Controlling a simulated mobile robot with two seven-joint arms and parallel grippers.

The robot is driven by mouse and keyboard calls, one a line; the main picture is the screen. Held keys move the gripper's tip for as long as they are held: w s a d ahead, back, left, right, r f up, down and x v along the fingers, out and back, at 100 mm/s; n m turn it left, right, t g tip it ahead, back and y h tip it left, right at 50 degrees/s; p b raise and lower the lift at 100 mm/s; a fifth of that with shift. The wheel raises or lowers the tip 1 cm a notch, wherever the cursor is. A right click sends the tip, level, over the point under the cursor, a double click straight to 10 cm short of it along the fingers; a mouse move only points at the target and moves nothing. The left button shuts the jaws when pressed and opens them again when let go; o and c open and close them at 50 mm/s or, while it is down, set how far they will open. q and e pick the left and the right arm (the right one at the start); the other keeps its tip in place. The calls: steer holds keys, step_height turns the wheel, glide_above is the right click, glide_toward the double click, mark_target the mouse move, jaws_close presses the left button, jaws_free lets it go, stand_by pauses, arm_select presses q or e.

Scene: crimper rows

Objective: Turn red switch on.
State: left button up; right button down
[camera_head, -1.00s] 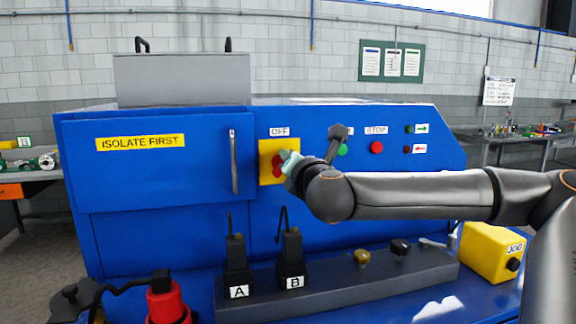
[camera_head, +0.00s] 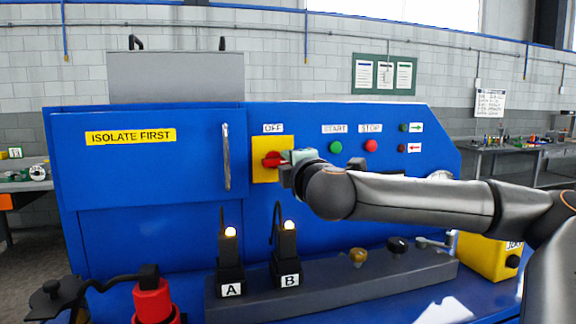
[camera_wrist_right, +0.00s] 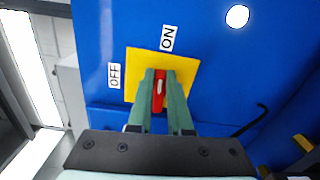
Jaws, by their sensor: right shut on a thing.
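The red switch (camera_head: 272,160) sits on a yellow plate (camera_head: 258,145) on the blue machine front, under an OFF label (camera_head: 273,128). Its handle lies level in the head view. My right gripper (camera_head: 292,157) reaches it from the right and covers part of the plate. In the right wrist view my right gripper (camera_wrist_right: 161,78) has its green fingers shut on the red switch (camera_wrist_right: 159,88). There the handle points up toward the ON label (camera_wrist_right: 168,38); the OFF label (camera_wrist_right: 114,75) is at the left. My left gripper is not in view.
START (camera_head: 336,147) and STOP (camera_head: 371,146) buttons are right of the switch. A door handle (camera_head: 227,157) is left of it. Posts A (camera_head: 230,275) and B (camera_head: 286,265) below have glowing tops. A yellow JOG box (camera_head: 484,254) stands at the right.

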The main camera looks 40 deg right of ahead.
steer(key=shift+f+m, duration=0.15)
steer(key=shift+m, duration=0.45)
steer(key=c, duration=0.8)
jaws_free()
steer(key=shift+c, duration=0.2)
steer(key=b+v, duration=0.1)
steer(key=v, duration=1.1)
steer(key=shift+s+b, duration=0.25)
steer(key=shift+b, duration=0.05)
steer(key=shift+a, duration=0.15)
